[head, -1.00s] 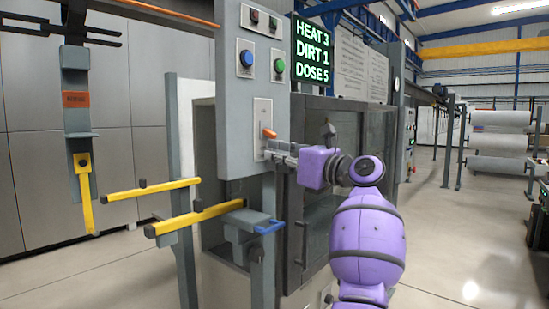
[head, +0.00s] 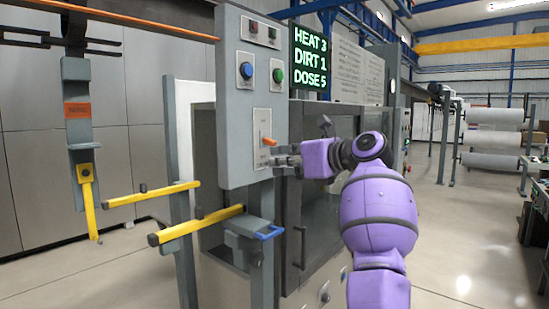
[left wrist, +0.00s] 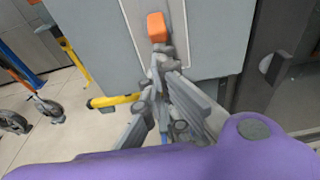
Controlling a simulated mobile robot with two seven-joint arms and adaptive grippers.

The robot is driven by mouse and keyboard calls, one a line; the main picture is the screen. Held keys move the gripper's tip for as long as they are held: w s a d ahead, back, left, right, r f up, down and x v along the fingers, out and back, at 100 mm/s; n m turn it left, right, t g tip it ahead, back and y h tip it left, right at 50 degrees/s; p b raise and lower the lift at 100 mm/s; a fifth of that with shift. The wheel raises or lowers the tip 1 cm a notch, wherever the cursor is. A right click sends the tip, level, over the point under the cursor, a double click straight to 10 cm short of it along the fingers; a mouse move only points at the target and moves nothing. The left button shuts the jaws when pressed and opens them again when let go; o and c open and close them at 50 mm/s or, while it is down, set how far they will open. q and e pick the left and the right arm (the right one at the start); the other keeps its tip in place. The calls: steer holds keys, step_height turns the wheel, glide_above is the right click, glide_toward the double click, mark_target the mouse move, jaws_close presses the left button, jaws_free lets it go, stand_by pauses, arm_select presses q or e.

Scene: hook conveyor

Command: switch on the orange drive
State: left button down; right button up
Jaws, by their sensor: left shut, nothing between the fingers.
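The orange drive lever (head: 268,142) sits on a pale plate (head: 261,130) low on the grey control panel (head: 235,120). It also shows as an orange handle at the top middle of the left wrist view (left wrist: 156,27). My left gripper (head: 274,161) is shut and empty. Its tips are just below the lever, close to the plate; in the left wrist view the fingertips (left wrist: 160,54) are right under the orange handle. I cannot tell whether they touch it. My right gripper is not in view.
Above the lever are a blue button (head: 247,71), a green button (head: 278,75) and a lit display (head: 310,58). Yellow bars (head: 195,225) and a blue-handled grey box (head: 255,234) lie below. A cabinet with a door handle (head: 301,247) stands right of the panel.

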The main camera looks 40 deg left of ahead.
arm_select(q)
steer(key=r+h+p, duration=0.1)
steer(key=r, duration=0.1)
steer(key=d+r+h+p, duration=0.1)
steer(key=shift+d+r+h, duration=0.1)
steer(key=shift+r+h, duration=0.25)
steer(key=shift+h, duration=0.05)
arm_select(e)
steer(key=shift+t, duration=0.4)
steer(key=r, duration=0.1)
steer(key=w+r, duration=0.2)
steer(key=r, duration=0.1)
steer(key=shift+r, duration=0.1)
